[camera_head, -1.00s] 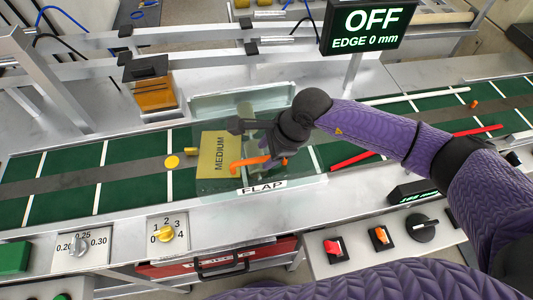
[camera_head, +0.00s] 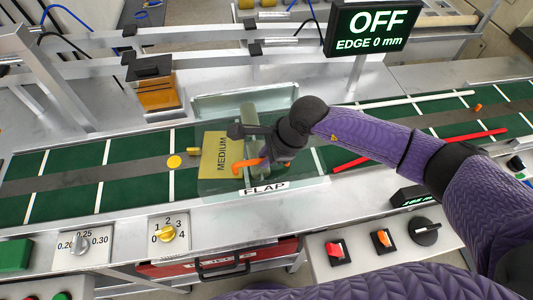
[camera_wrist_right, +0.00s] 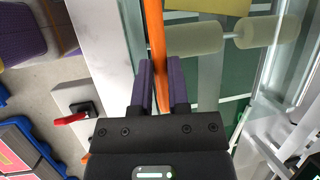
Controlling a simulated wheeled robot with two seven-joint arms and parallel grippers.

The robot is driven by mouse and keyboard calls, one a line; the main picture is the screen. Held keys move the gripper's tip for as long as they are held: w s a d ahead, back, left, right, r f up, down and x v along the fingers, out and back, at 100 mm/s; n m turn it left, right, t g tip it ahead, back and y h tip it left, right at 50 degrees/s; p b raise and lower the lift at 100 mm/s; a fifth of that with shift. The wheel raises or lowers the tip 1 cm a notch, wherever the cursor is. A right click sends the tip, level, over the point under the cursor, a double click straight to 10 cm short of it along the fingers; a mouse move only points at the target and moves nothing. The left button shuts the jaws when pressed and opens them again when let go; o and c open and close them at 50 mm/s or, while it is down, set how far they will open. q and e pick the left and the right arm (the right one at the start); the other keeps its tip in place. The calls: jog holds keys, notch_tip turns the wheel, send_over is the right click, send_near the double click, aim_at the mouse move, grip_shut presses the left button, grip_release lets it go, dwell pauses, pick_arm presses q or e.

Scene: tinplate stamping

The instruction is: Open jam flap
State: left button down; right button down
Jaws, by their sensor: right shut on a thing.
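The clear jam flap, with a white label reading FLAP (camera_head: 264,188), lies over the green conveyor in the middle of the head view. Its orange handle (camera_head: 247,164) is beside my right gripper (camera_head: 266,155). In the right wrist view the orange handle (camera_wrist_right: 155,40) runs between the purple fingers of my right gripper (camera_wrist_right: 160,80), which is shut on it. The flap looks lowered over the belt. A yellow plate marked MEDIUM (camera_head: 221,152) shows under its left part. My left gripper is not in view.
A sign (camera_head: 370,30) reads OFF and EDGE 0 mm. A knob panel (camera_head: 168,234) and a switch panel (camera_head: 345,262) line the front. A red bar (camera_head: 350,164) lies right of the flap. The belt (camera_head: 80,190) is mostly bare at left.

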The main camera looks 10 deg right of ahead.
dwell(0.9)
jog(key=shift+w+r, duration=0.2)
jog(key=shift+r, duration=0.4)
jog(key=w+r+g+b, duration=0.2)
jog(key=w+r, duration=0.5)
jog(key=r, duration=0.6)
jog(key=shift+w+r+m+g+b, duration=0.15)
jog(key=shift+r+m+g+b, duration=0.15)
jog(key=shift+r+b, duration=0.1)
jog(key=shift+d+f, duration=0.1)
